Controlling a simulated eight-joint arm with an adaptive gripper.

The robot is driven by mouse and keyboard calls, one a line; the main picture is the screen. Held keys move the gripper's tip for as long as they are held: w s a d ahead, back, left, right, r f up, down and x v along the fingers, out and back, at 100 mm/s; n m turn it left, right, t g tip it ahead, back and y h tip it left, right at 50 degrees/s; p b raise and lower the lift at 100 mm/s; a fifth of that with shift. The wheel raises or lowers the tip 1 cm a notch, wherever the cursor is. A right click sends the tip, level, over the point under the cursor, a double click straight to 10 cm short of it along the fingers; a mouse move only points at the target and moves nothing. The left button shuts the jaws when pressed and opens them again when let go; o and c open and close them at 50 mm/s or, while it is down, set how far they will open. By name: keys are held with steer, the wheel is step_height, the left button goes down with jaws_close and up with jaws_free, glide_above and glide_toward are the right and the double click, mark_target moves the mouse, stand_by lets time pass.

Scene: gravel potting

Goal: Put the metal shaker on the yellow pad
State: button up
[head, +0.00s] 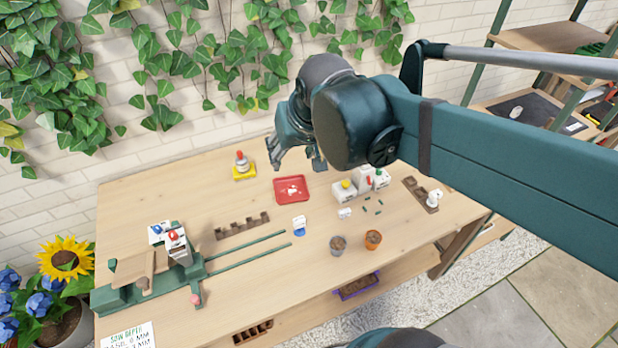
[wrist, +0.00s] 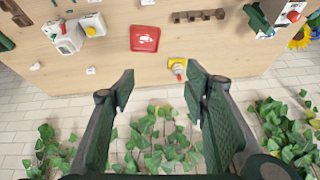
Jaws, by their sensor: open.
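The metal shaker (head: 241,164), grey with a red top, stands upright on the yellow pad (head: 245,177) near the back edge of the table. In the wrist view the shaker (wrist: 179,71) overlaps the yellow pad (wrist: 177,61), just beyond the fingertips and right of centre. My gripper (head: 296,162) is open and empty. It hangs to the right of the shaker in the head view, apart from it. In the wrist view the two fingers of my gripper (wrist: 160,85) are spread wide with nothing between them.
White boxes (head: 345,195) with coloured tops stand further right. A grey pot (head: 338,245) and an orange pot (head: 373,240) stand in front. A notched wooden rack (head: 242,226) lies left of centre. Ivy hangs on the wall behind.

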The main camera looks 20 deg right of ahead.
steer(key=s+d+f+n+t, duration=0.1)
steer(key=s+f, duration=0.1)
steer(key=s, duration=0.6)
steer(key=shift+f, duration=0.3)
steer(key=shift+f, duration=0.1)
